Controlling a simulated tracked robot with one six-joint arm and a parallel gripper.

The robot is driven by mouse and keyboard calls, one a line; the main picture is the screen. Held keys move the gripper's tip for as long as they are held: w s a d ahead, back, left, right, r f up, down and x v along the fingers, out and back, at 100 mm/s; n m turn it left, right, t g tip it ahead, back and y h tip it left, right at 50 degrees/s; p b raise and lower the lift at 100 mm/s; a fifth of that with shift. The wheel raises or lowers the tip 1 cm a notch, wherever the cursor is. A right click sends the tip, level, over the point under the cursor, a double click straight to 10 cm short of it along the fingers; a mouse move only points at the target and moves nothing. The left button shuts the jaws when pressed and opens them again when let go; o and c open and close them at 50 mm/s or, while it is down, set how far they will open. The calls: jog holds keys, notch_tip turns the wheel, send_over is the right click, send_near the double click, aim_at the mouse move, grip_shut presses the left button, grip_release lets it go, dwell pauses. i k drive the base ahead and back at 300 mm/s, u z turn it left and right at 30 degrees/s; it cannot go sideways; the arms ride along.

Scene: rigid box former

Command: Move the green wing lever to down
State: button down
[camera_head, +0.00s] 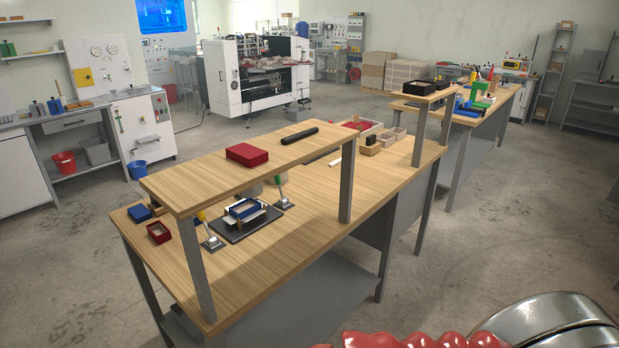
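The green wing lever (278,181) stands on a small grey base at the right side of a dark box-former plate (237,229) on the wooden workbench. Its green grip points up, with a slight lean to the left. A similar lever with a yellow grip (202,216) stands on its own base at the plate's left front. A blue and white box form (245,210) sits on the plate between the two levers. The raised shelf partly covers the area behind the former.
Blue (139,214) and red (159,232) boxes lie at left. The bench front is clear.

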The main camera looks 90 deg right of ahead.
aim_at(277, 178)
jog(key=k, duration=1.35)
jog(key=z, duration=1.25)
jog(key=i, duration=1)
